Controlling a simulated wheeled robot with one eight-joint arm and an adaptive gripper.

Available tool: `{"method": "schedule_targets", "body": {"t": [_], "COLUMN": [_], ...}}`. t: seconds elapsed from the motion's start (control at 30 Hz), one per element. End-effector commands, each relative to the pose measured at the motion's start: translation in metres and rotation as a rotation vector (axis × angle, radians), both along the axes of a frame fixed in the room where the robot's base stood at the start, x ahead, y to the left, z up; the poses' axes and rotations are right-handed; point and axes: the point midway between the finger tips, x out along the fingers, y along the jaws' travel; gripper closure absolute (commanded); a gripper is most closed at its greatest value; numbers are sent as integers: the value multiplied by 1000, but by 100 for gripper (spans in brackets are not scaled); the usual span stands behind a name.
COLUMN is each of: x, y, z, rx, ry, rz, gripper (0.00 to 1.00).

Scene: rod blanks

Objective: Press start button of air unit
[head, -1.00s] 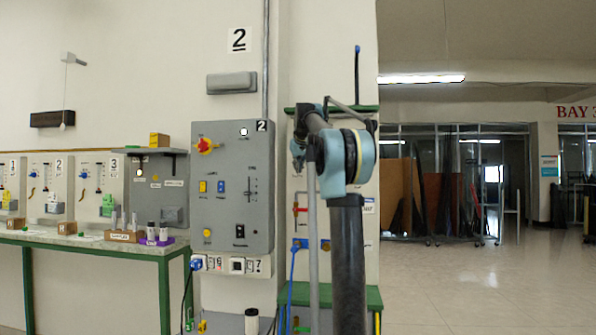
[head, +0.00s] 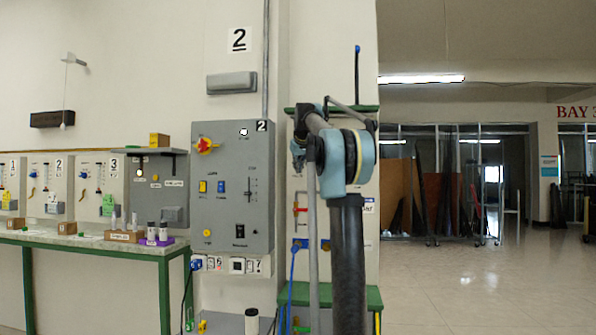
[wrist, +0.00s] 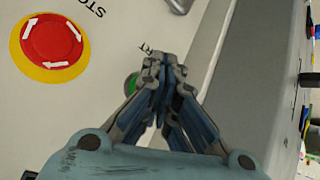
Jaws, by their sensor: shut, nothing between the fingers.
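In the wrist view my gripper (wrist: 161,66) is shut and empty, its fingertips together over a pale panel (wrist: 110,50). A green round button (wrist: 131,84) shows just left of the fingertips, partly covered by the left finger. Whether the fingertips touch the button or panel cannot be told. A red mushroom stop button (wrist: 52,42) on a yellow disc sits to the left, with lettering starting "STO" nearby. In the head view my arm hides the gripper and the button.
In the head view a grey control box (head: 232,220) with a red-yellow switch (head: 206,146) hangs on the wall left of my arm. A green-legged bench (head: 100,245) stands farther left. The floor on the right (head: 480,290) is clear. The panel's edge lies right of the fingers.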

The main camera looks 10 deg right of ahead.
Motion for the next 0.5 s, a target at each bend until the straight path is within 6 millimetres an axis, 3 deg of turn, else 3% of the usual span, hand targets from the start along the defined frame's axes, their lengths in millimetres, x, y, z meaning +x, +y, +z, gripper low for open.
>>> {"method": "schedule_targets", "body": {"t": [0.5], "x": [5], "y": [-2], "z": [1], "rx": [0], "ry": [0], "rz": [0], "gripper": [100]}}
